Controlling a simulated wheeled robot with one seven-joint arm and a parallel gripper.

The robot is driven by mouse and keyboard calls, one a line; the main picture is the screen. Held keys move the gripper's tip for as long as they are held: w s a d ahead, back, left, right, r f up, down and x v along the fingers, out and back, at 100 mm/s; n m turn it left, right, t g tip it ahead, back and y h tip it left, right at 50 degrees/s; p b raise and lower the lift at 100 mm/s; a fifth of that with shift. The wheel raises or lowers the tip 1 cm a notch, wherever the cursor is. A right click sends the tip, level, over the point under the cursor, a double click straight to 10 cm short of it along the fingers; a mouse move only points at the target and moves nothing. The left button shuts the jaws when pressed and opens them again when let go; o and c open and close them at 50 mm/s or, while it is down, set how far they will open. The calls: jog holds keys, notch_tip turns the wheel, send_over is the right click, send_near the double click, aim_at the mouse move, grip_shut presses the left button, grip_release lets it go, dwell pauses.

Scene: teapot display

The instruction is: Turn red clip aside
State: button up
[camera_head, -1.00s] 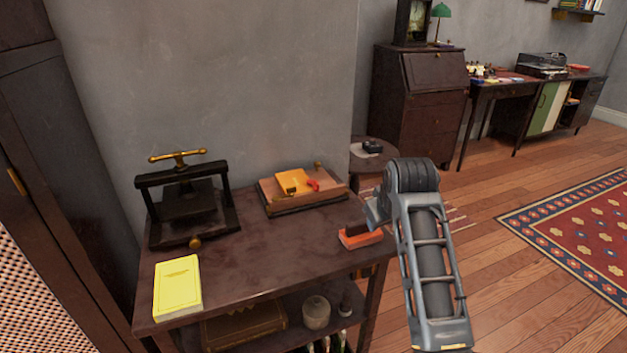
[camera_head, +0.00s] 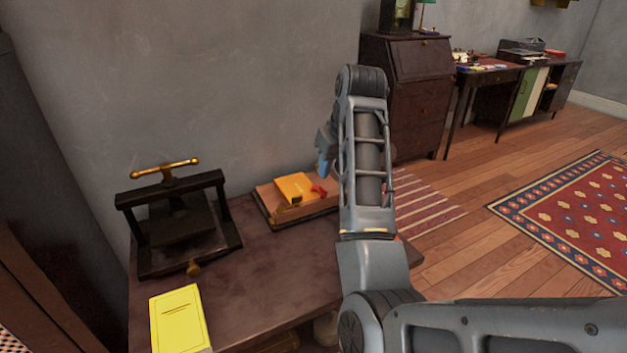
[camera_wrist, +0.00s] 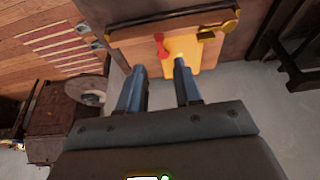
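The red clip (camera_head: 319,190) sits at the right side of an orange-yellow book or pad (camera_head: 296,187) on a wooden board (camera_head: 268,199) on the dark table. In the wrist view the red clip (camera_wrist: 162,46) lies beside the yellow pad (camera_wrist: 183,50), beyond my fingertips. A brass fitting (camera_wrist: 213,33) is at the pad's other side. My gripper (camera_wrist: 159,66) is open, with two blue-grey fingers apart and nothing between them. In the head view my gripper (camera_head: 325,150) is mostly hidden behind my arm, just above and right of the clip.
A black press (camera_head: 178,220) with a brass handle stands left on the table (camera_head: 255,265). A yellow booklet (camera_head: 180,318) lies at the front left. The table's middle is clear. A wall rises behind; a dark bureau (camera_head: 408,95) stands farther right.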

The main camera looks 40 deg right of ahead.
aim_at(324, 189)
jog(key=x, duration=0.7)
jog(key=shift+w+f+b, duration=0.15)
jog(key=shift+f+b, duration=0.1)
jog(key=shift+b, duration=0.1)
grip_shut()
